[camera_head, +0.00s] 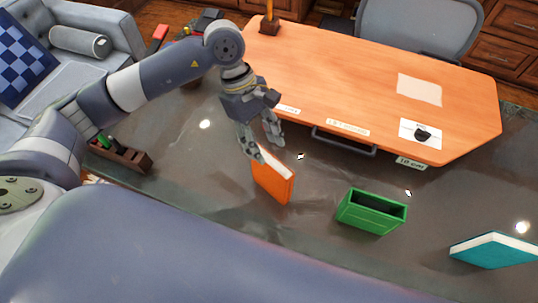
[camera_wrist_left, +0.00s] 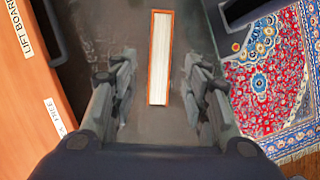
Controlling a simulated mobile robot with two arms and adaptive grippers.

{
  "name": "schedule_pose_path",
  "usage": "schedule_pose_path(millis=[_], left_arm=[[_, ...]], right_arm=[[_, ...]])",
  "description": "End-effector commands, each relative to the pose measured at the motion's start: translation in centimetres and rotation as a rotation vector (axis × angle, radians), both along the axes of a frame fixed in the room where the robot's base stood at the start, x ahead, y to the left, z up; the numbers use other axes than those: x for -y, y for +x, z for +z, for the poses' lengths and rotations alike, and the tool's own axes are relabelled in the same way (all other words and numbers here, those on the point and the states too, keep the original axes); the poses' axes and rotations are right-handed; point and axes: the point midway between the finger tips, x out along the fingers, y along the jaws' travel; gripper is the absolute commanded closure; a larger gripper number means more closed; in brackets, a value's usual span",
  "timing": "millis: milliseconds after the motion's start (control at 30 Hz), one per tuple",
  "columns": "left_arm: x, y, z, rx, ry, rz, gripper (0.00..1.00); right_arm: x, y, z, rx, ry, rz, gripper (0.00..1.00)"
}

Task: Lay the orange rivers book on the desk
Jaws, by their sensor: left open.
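The orange book (camera_head: 273,183) stands upright on a dark glossy surface, in front of the wooden desk (camera_head: 340,80). I cannot read its title. My left gripper (camera_head: 268,150) is open just above it, one fingertip overlapping the book's top in the head view. In the left wrist view the book's white page edge, framed in orange (camera_wrist_left: 160,58), lies between the open fingers (camera_wrist_left: 158,75), with a gap on both sides. The desk also shows at the left of the wrist view (camera_wrist_left: 30,110). My right gripper is not in view.
A green open box (camera_head: 370,215) and a teal book (camera_head: 492,251) stand to the right. A dark wooden holder (camera_head: 128,158) is at left. The desk bears a paper sheet (camera_head: 419,90) and a small black object (camera_head: 423,134); its middle is clear. A handle (camera_head: 343,145) sticks out at its near edge.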

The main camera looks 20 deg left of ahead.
Motion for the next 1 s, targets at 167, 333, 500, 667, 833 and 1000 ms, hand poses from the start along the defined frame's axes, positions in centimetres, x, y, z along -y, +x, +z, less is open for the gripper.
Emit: schedule_pose_path(millis=[167, 333, 500, 667, 833, 1000], left_arm=[[-1.3, 0.7, 3.3, 0.005, 0.0, 0.0, 0.57], [-2.1, 1.0, 5.5, 0.001, 0.001, 0.0, 0.57], [-2.4, 1.0, 6.4, 0.0, 0.0, -0.001, 0.57], [-2.4, 1.0, 6.4, 0.0, 0.0, -0.001, 0.57], [-2.4, 1.0, 6.4, -0.001, -0.001, -0.001, 0.57], [-2.4, 1.0, 6.4, -0.001, -0.001, -0.001, 0.57]], right_arm=[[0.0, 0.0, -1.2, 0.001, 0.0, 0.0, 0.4], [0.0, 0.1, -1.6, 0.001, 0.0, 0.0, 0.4], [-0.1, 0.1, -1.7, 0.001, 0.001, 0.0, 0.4], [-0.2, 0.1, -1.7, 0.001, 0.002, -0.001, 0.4], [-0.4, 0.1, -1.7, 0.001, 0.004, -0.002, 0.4], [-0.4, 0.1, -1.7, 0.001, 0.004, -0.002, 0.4]])
